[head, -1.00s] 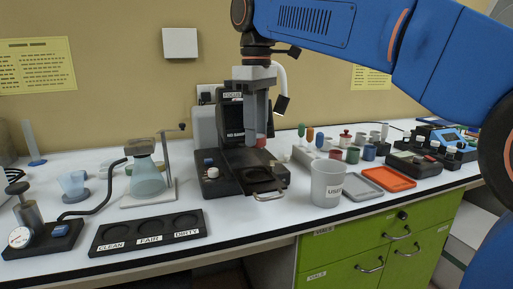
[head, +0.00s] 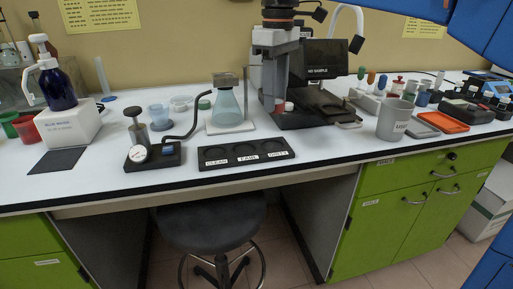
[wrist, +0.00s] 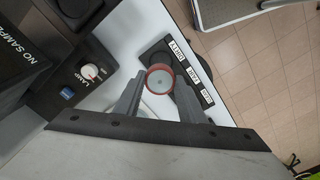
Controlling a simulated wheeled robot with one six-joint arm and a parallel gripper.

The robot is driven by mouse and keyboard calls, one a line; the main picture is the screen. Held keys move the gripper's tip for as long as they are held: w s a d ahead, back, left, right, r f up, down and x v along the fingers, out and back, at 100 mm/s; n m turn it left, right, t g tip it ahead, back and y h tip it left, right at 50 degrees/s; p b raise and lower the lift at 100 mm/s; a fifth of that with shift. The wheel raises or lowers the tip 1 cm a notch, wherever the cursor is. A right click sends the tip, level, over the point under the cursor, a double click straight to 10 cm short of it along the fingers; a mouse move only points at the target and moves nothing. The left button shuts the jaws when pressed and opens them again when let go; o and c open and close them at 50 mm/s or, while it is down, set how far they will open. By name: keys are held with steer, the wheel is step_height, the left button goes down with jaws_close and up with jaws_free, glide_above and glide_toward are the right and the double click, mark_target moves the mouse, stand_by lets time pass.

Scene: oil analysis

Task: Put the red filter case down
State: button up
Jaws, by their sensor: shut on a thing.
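The red filter case (wrist: 160,78) shows in the wrist view as a red-brown ring with a pale inside, held between my fingertips. My gripper (head: 278,104) is shut on it, in front of the microscope. In the head view the fingers mostly hide the case. A black board (head: 291,154) with three round recesses labelled CLEAN, FAIR and DIRTY lies below my gripper, towards the table's front edge. In the wrist view the case overlaps the board near its DIRTY end; I cannot tell the height between them.
The microscope (head: 322,62) has a LAMP knob (wrist: 90,71) beside the gripper. A flask (head: 229,105) stands behind the board and a pump with a gauge (head: 139,153) to its left. A grey cup (head: 394,122) and orange tray (head: 443,121) are at right.

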step_height(320, 180, down, 5)
steer(key=shift+s+a, duration=0.1)
steer(key=shift+f, duration=2.45)
steer(key=o, duration=1)
steer(key=shift+f, duration=0.1)
step_height(320, 180, up, 12)
steer(key=shift+r, duration=0.15)
